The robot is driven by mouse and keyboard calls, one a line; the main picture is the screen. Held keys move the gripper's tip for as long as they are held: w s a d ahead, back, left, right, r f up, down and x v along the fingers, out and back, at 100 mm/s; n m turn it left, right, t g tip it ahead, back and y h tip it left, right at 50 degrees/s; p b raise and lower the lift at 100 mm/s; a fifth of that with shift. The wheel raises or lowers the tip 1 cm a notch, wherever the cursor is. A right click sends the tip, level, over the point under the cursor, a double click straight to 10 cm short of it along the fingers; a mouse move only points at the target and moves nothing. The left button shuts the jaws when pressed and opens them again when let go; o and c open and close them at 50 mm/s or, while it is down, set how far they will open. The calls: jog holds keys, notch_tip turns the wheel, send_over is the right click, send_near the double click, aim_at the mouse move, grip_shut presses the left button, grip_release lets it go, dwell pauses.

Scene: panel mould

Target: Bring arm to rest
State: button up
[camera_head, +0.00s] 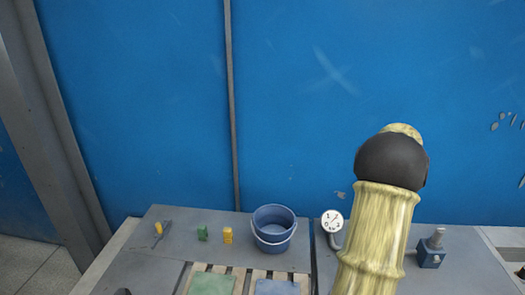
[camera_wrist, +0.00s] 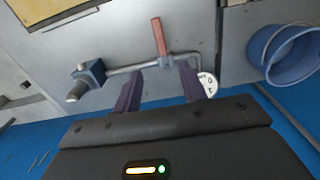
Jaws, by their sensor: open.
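My arm (camera_head: 375,235), yellowish with a dark rounded joint, rises in front of the right part of the bench in the head view. My gripper (camera_wrist: 160,68) shows only in the wrist view, with its two dark purple fingers apart and nothing held between them. Beyond the fingertips runs a grey pipe (camera_wrist: 120,71) with a red handle (camera_wrist: 159,36). I cannot tell how far the fingers are from the pipe. In the head view my gripper is hidden or out of frame.
A blue bucket (camera_head: 273,243), white gauge (camera_head: 332,221) and blue fitting (camera_head: 431,251) stand on the grey bench (camera_head: 175,220). Small yellow (camera_head: 228,235) and green (camera_head: 203,234) pieces lie at left. Green (camera_head: 212,284) and blue panels sit on slats in front. A blue wall (camera_head: 150,100) closes the back.

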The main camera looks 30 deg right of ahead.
jog(key=w+a+f+n+t, duration=0.1)
jog(key=w+a+n, duration=0.15)
jog(key=a, duration=0.95)
jog(key=w+a+n, duration=0.1)
jog(key=w+a, duration=0.3)
jog(key=a, duration=0.8)
jog(key=s+a+f+n, duration=0.1)
jog(key=s+a, duration=0.3)
jog(key=a, duration=0.5)
jog(key=s+a+f+n+t, duration=0.1)
jog(key=s+a, duration=0.3)
jog(key=a, duration=0.6)
jog(key=shift+a+f+n+t, duration=0.2)
jog(key=shift+f+n+t, duration=0.15)
jog(key=shift+n, duration=0.2)
jog(key=shift+d, duration=0.1)
